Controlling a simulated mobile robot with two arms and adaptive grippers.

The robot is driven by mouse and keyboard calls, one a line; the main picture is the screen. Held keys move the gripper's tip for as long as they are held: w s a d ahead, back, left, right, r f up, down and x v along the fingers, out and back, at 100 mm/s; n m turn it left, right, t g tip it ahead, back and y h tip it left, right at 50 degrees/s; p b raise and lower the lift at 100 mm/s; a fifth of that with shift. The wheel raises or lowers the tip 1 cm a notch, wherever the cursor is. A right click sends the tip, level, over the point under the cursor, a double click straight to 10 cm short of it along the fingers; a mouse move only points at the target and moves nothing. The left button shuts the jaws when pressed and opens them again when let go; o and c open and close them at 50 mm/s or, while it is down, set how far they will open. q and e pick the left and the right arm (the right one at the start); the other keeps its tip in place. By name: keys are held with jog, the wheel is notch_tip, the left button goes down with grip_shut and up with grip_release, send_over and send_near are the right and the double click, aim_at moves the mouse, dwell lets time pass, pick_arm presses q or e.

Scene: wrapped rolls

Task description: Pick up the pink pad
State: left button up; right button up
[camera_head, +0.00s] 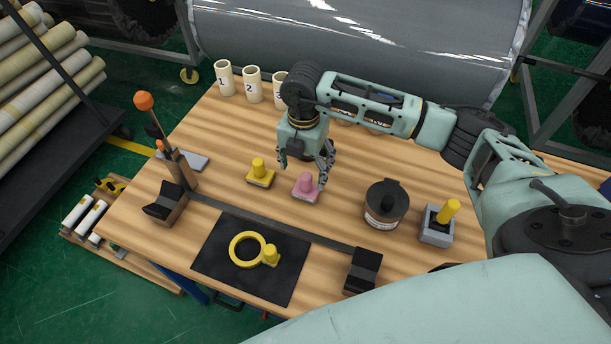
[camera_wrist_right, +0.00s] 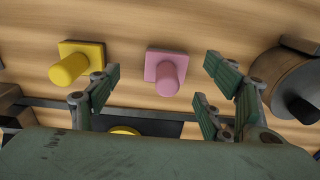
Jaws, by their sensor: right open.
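The pink pad (camera_head: 306,188) is a square base with a round upright knob, standing on the wooden table. It also shows in the right wrist view (camera_wrist_right: 166,72), between and beyond the open fingers. My right gripper (camera_head: 313,172) is open and empty, pointing down just above and behind the pad. In the right wrist view its fingertips (camera_wrist_right: 162,75) are spread on both sides of the pad and look apart from it. My left gripper does not show.
A yellow pad (camera_head: 260,173) stands close left of the pink one. A dark round canister (camera_head: 386,206) and a grey holder with a yellow knob (camera_head: 437,226) stand to the right. A yellow ring (camera_head: 247,249) lies on a black mat (camera_head: 215,260) in front. Numbered cups (camera_head: 252,85) stand behind.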

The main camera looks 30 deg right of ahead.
aim_at(306, 186)
jog(key=shift+s+a+f+p, duration=0.15)
jog(key=shift+s+f+p, duration=0.3)
jog(key=shift+s+f, duration=0.05)
jog(key=shift+s+a+f+p, duration=0.15)
jog(key=shift+s+f+p, duration=0.3)
jog(key=shift+f, duration=0.05)
jog(key=f, duration=0.2)
jog(key=f+p, duration=0.1)
jog(key=f, duration=0.1)
jog(key=shift+w+d, duration=0.15)
jog(key=shift+d, duration=0.05)
jog(key=shift+f, duration=0.2)
jog(key=shift+c, duration=0.6)
jog(key=c, duration=0.7)
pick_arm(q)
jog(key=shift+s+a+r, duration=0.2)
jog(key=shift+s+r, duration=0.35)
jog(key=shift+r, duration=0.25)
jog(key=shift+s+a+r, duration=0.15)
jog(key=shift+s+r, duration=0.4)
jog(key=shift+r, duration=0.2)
pick_arm(e)
jog(key=c, duration=0.5)
jog(key=shift+r, duration=0.1)
